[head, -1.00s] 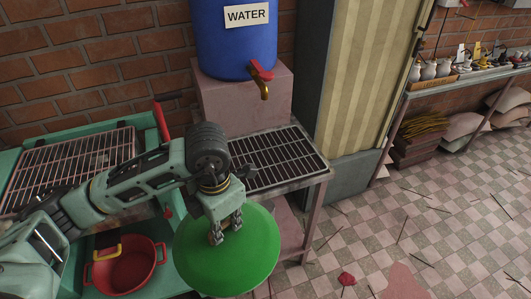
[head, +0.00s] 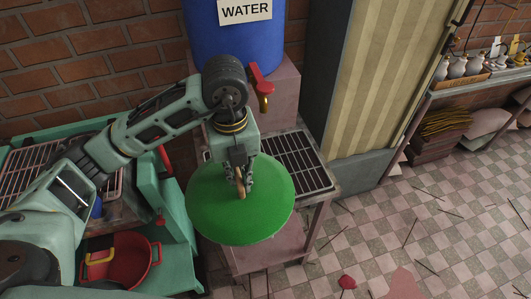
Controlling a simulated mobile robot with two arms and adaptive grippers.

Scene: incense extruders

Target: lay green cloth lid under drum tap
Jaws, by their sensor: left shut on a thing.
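The green cloth lid (head: 270,215) is a round green disc in the head view. My left gripper (head: 241,190) is shut on a small brownish part at the lid's middle and holds the lid up in front of the grated stand (head: 300,165). The lid hides the stand's front left part. The blue water drum (head: 232,40) stands on a pinkish block behind. Its tap (head: 263,90), with a red handle and brass spout, is above the grate, behind and to the right of my gripper. My right gripper is not in view.
A red pot (head: 137,262) sits low on the left on a green cart (head: 178,222). A striped panel (head: 390,75) stands right of the stand. A shelf with white jars (head: 457,67) is at the far right. The checkered floor has scattered sticks.

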